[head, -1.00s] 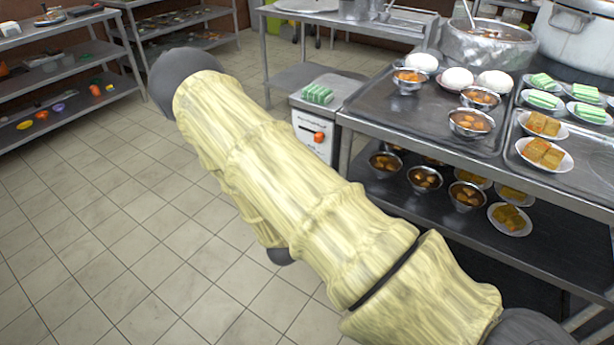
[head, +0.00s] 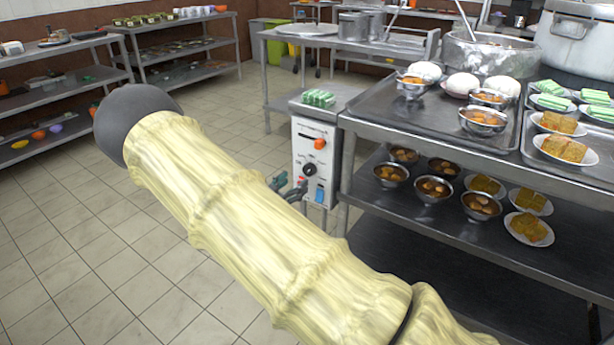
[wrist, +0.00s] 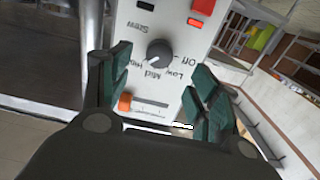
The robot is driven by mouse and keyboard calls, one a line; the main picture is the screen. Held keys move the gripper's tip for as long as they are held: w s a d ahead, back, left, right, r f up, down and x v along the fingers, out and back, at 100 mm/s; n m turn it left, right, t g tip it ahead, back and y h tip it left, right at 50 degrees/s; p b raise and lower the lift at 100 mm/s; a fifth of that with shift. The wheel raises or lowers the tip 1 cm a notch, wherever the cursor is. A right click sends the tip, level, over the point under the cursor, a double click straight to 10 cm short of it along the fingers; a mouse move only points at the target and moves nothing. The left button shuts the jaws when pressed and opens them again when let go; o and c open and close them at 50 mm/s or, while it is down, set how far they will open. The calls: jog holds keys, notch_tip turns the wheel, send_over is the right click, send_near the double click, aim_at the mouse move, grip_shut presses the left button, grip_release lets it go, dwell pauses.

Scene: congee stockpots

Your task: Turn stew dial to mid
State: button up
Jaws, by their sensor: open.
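The stew dial is a round dark knob (head: 308,169) on the front of a white control panel (head: 327,158), below an orange slider knob (head: 319,143). In the wrist view the panel is upside down. The dial (wrist: 160,53) is ringed by the labels Off, Low, Mid and High, with Stew printed nearby. Its pointer setting is too small to tell surely. My gripper (head: 288,188) is in front of the panel, partly hidden by my arm. In the wrist view my gripper (wrist: 158,88) is open and empty, its green-padded fingers spread either side of the dial, apparently apart from it.
A steel table (head: 440,146) with trays, bowls and plates stands right of the panel, bowls on its lower shelf. Green-topped pieces (head: 318,97) sit above the panel. Floor at left is clear.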

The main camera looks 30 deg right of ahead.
aim_at(307, 172)
jog(key=b+x, duration=0.1)
jog(key=x, duration=0.7)
jog(key=shift+w+d+b, duration=0.1)
jog(key=shift+d+b, duration=0.1)
jog(key=shift+b, duration=0.15)
jog(key=c, duration=1)
